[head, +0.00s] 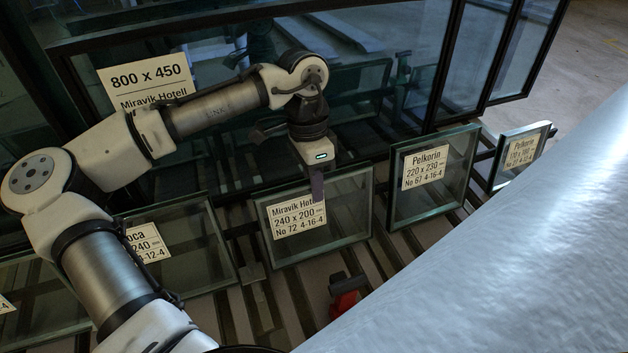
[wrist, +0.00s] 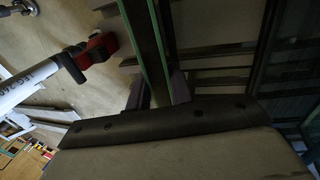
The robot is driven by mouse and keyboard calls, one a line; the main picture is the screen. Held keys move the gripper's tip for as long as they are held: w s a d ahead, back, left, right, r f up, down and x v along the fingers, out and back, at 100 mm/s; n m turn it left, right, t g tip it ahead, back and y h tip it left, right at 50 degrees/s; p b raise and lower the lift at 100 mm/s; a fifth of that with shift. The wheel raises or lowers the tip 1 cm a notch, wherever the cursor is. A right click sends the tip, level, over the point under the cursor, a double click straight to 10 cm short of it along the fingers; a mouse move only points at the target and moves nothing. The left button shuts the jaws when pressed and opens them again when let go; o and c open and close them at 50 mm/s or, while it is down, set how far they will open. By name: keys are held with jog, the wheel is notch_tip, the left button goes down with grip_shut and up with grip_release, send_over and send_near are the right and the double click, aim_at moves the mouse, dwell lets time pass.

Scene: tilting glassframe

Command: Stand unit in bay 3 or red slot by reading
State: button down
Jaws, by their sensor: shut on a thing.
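The glass unit labelled "Miravik Hotell 240 x 200 No 72 4-16-4" (head: 345,222) stands on the slatted rack, leaning slightly back. My gripper (head: 317,185) is shut on its top edge; one dark finger overlaps the label's right side. In the wrist view, the unit's green-edged glass (wrist: 150,40) runs between the fingers of my gripper (wrist: 160,92). A red part (head: 345,298) sits low in front of the unit; a red part (wrist: 97,50) also shows in the wrist view. I see no bay numbers, and cannot tell whether the red part marks a slot.
To the right stand units labelled "Pelkorin 220 x 230" (head: 432,185) and another Pelkorin (head: 518,158). A partly hidden unit (head: 185,245) stands left. A large pane labelled "800 x 450" (head: 350,110) is behind. A pale curved surface (head: 530,260) fills the lower right.

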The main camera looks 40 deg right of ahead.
jog(key=shift+s+f, duration=0.1)
jog(key=shift+f, duration=0.3)
dwell(0.6)
jog(key=c, duration=1.2)
grip_release()
jog(key=shift+f, duration=0.1)
jog(key=shift+o, duration=0.2)
jog(key=a+p+v, duration=0.1)
jog(key=p+v, duration=0.5)
jog(key=v, duration=0.8)
jog(key=shift+d+p, duration=0.3)
jog(key=shift+d, duration=0.05)
jog(key=shift+s, duration=0.2)
